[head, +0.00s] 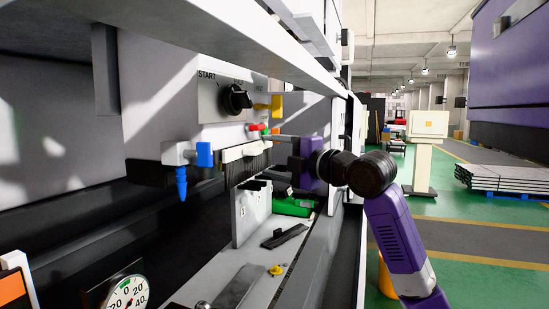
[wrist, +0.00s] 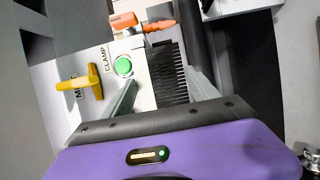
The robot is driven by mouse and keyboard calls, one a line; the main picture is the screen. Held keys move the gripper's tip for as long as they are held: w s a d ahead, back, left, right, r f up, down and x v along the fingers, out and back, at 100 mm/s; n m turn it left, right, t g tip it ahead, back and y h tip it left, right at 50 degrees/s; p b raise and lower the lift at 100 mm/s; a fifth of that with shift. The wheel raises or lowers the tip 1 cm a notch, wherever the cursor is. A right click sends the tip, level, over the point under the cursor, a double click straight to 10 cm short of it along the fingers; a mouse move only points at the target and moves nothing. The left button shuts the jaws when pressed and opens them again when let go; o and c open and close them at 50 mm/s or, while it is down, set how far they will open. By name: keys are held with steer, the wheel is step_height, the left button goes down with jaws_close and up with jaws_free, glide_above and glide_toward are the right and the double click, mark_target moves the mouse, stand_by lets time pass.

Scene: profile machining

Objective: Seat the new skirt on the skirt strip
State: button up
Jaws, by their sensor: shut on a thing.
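The new skirt (head: 243,151), a cream bar with black bristles hanging below it, is in front of the machine's lower panel in the head view. In the wrist view its black bristles (wrist: 168,72) lie between my fingers. My gripper (head: 270,138) reaches in from the right and is shut on the skirt; it also shows in the wrist view (wrist: 163,76). The skirt looks roughly level. The skirt strip cannot be told apart behind it, and I cannot tell whether the skirt touches it.
A black START knob (head: 235,99) is above the skirt. A blue-handled valve (head: 204,154) is to its left. A yellow lever (wrist: 80,86) and green CLAMP button (wrist: 123,66) are close by. Below are an upright grey plate (head: 243,222), a green tray (head: 292,207) and a dark strip-like piece (head: 284,236).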

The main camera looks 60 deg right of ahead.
steer(key=shift+w, duration=0.6)
steer(key=o, duration=1.6)
steer(key=shift+s+a, duration=0.1)
steer(key=shift+s, duration=0.05)
steer(key=b+v, duration=0.1)
steer(key=v, duration=0.6)
steer(key=shift+s+b, duration=0.25)
steer(key=shift+b, duration=0.05)
steer(key=shift+s+a, duration=0.1)
